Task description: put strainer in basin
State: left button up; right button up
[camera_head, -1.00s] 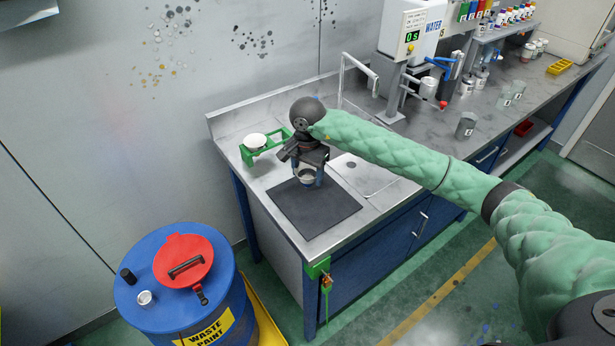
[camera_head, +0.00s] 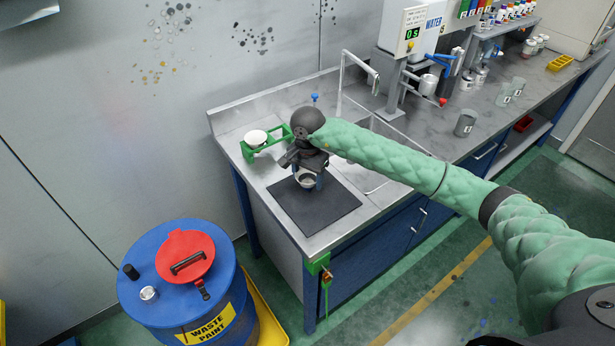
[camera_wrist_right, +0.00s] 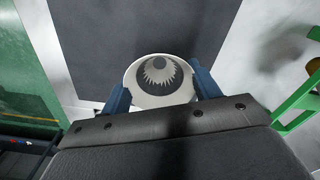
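My right gripper (camera_head: 306,178) is over the dark mat at the left end of the counter. Its two blue fingers are on either side of a white, round strainer (camera_wrist_right: 158,97). In the right wrist view the strainer is open side up, with a dark, jagged-edged mesh in its middle. The fingers touch its sides. The gap between strainer and mat cannot be judged. The basin (camera_head: 374,184) is sunk in the counter just right of the mat. My right arm covers much of it. My left gripper is not in view.
A green stand (camera_head: 263,148) with a white round piece (camera_head: 256,138) is behind left of the gripper. A tap (camera_head: 345,70) rises behind the basin. A grey cup (camera_head: 465,122) stands farther right. A blue waste drum (camera_head: 185,305) is on the floor at left.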

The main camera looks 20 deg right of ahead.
jog(key=o, duration=0.3)
jog(key=shift+o, duration=0.2)
